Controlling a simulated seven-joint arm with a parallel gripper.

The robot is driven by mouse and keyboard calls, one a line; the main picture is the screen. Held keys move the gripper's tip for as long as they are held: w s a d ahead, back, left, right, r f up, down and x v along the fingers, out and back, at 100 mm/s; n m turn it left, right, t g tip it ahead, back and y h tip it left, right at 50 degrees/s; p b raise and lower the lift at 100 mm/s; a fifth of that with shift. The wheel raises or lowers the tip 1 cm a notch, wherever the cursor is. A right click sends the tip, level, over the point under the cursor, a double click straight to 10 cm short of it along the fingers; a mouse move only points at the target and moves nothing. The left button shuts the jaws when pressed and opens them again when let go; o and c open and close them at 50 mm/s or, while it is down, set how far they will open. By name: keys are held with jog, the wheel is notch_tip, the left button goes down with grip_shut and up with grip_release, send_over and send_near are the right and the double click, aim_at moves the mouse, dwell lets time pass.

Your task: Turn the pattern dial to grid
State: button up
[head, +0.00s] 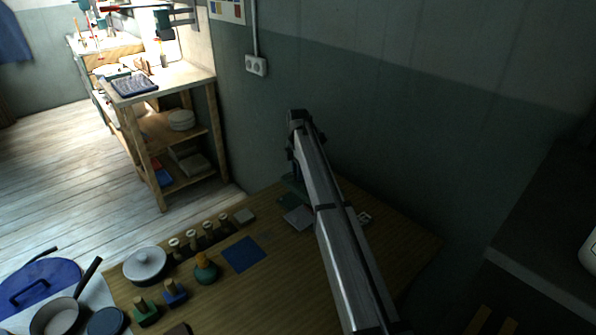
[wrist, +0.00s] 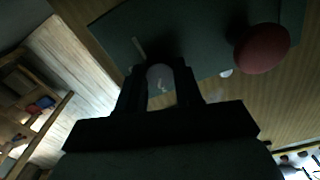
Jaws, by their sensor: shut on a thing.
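A dark green panel (wrist: 200,30) lies across the top of the wrist view. My gripper (wrist: 160,72) reaches over its edge, with its two dark fingers close around a small greyish rounded piece, which looks like the pattern dial (wrist: 159,78). The gripper is shut on it. A pale line marks the panel just beyond the fingers. The dial's labels and which pattern it points to cannot be read. In the head view my arm covers most of this spot; only a green edge of the panel (head: 290,184) shows beside it.
A dull red knob (wrist: 262,48) stands on the panel, right of my fingers. On the wooden table (head: 290,280) are a blue square mat (head: 243,254), pale cards (head: 299,217), several small stamps and a lidded pot (head: 145,265). A wall stands behind.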

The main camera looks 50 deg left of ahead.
jog(key=shift+c, duration=1.2)
jog(key=m, duration=0.4)
jog(key=shift+m, duration=0.3)
jog(key=m, duration=0.3)
jog(key=shift+m, duration=2)
jog(key=o, duration=1)
